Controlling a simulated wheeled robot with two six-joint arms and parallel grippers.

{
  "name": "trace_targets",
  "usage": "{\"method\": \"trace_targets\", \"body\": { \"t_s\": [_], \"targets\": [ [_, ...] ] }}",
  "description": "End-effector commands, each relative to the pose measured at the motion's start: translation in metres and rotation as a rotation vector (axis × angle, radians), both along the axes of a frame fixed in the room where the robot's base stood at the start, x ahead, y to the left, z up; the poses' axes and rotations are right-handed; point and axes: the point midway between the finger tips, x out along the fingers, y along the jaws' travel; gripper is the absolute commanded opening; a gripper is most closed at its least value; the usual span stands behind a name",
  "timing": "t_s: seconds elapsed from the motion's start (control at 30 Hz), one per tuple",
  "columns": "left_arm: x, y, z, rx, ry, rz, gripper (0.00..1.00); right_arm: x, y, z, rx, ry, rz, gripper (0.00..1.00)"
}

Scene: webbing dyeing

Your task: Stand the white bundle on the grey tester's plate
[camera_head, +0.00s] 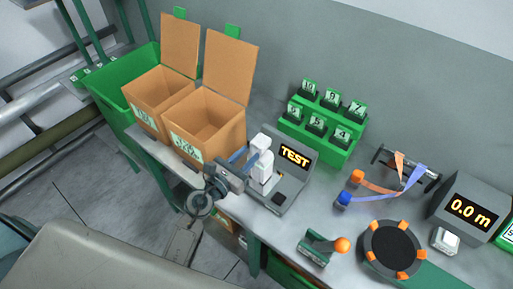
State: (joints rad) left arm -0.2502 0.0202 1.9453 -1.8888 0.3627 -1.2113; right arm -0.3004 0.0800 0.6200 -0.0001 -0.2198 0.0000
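The white bundle (264,172) is upright at the left part of the grey tester (292,189), which has a lit TEST display (295,155). My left gripper (250,158) comes in from the left, with its blue fingers at the upper part of the bundle. It looks shut on the bundle; the far finger is partly hidden. The bundle's lower end is over or on the tester's plate, and I cannot tell whether it touches. My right gripper is not in view.
Two open cardboard boxes (222,116) and a green bin (112,98) stand left. A green rack (320,150) with numbered blocks is behind. To the right are a green-based tool with an orange knob (342,244), a round black pad (393,248) and a 0.0 m display (470,207).

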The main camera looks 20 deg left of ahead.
Motion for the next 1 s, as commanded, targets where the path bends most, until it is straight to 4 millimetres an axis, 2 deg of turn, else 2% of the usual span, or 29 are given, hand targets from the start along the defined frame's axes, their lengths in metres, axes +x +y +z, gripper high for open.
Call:
{"method": "trace_targets", "body": {
  "t_s": [0.1,0.3,0.47,1.0],
  "targets": [
    [-0.024,0.009,-0.003,0.004,0.001,0.000,0.31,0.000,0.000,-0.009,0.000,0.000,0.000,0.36],
    [-0.046,0.017,-0.002,0.001,0.001,0.000,0.31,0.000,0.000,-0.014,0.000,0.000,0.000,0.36],
    [-0.052,0.019,0.000,0.000,0.000,0.000,0.31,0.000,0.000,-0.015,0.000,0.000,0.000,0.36],
    [-0.052,0.019,0.000,0.000,-0.001,0.000,0.31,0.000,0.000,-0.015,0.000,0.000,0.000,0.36]
  ]
}}
